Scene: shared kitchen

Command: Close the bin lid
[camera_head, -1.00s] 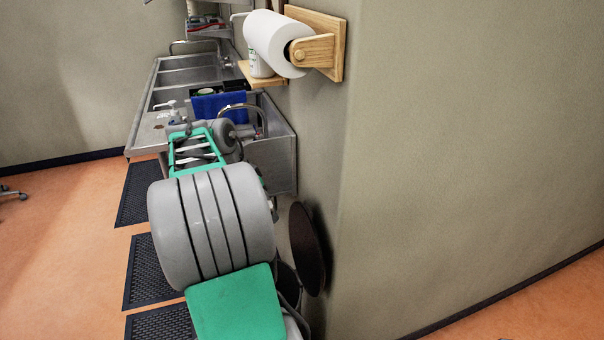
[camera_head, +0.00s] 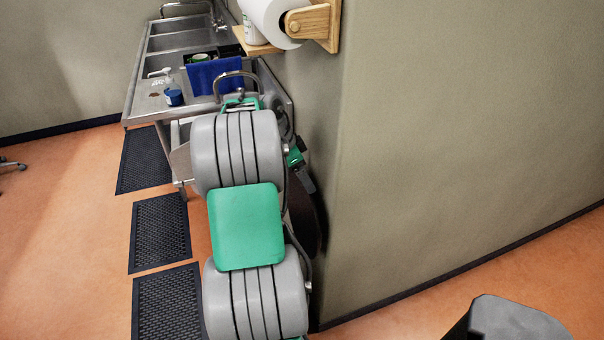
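The dark round bin lid (camera_head: 306,222) stands steeply raised, close to the wall, behind my arm. The bin body below it is hidden by my arm. My grey and green arm fills the middle of the view and reaches away from me. A small black and green part at its far end, by the wall just above the lid, looks like my gripper (camera_head: 299,163). Its fingers are too hidden and dark to tell open from shut. I cannot tell whether it touches the lid.
A steel sink counter (camera_head: 150,104) with a soap bottle and a blue cloth (camera_head: 216,76) stands beyond my arm. A paper towel roll (camera_head: 275,18) hangs on the wall corner. Black floor mats (camera_head: 160,232) lie at left. Orange floor is open at far left.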

